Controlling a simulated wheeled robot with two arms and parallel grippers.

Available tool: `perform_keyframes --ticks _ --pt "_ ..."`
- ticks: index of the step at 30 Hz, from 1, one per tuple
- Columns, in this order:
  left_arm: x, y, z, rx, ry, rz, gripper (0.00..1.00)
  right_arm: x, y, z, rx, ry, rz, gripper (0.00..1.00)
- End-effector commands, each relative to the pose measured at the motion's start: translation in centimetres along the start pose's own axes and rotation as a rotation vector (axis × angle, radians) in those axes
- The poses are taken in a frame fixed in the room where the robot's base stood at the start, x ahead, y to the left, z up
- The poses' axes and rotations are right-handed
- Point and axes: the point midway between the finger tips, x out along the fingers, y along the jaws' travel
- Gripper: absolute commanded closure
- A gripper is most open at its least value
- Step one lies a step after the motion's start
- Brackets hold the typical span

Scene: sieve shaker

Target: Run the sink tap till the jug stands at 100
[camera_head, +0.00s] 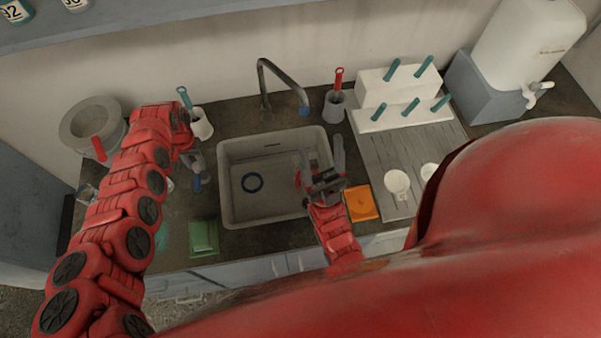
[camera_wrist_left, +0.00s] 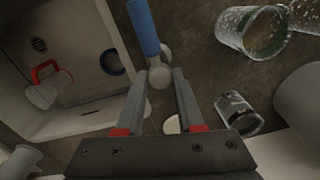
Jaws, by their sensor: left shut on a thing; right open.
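The tap (camera_head: 268,72) arches over the back of the sink (camera_head: 225,190), with a blue tip (camera_head: 303,110) at its spout; I cannot make out a stream of water. A clear jug with a red handle (camera_wrist_left: 45,85) stands in the sink in the left wrist view; its level cannot be read. In the head view it is mostly hidden by my right gripper (camera_head: 322,160), which is open over the sink's right side. My left gripper (camera_wrist_left: 160,80) is shut at the pale, rounded end of a blue-handled lever (camera_wrist_left: 144,25), left of the sink; the lever shows below it (camera_head: 197,183).
A blue ring (camera_head: 252,183) lies in the sink. A green sponge (camera_head: 203,238) and an orange sponge (camera_head: 361,203) flank it. A peg rack (camera_head: 400,92) and a white tank (camera_head: 525,45) stand at the back right. Glassware (camera_wrist_left: 250,30) stands beside my left gripper.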

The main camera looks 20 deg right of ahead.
Motion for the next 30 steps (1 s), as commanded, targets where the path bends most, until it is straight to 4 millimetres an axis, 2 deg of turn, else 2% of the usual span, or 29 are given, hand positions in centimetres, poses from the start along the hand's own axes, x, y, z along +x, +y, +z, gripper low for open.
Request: perform_keyframes --ticks 5,21,26,30 --pt "-0.1 -0.1 0.0 -0.003 0.001 -0.002 1.0 0.0 0.0 0.0 0.0 0.0 0.0 0.34" --pt "0.0 -0.1 -0.1 -0.285 -0.01 -0.002 1.0 -1.0 -0.1 0.2 0.0 0.0 0.0 0.34" --pt "-0.1 -0.1 0.0 -0.282 -0.012 -0.002 1.0 -0.9 0.0 0.1 0.0 0.0 0.0 0.34" --pt "-0.5 -0.2 0.0 -0.178 -0.01 -0.002 1.0 0.4 0.0 -0.1 0.0 0.0 0.0 0.34"
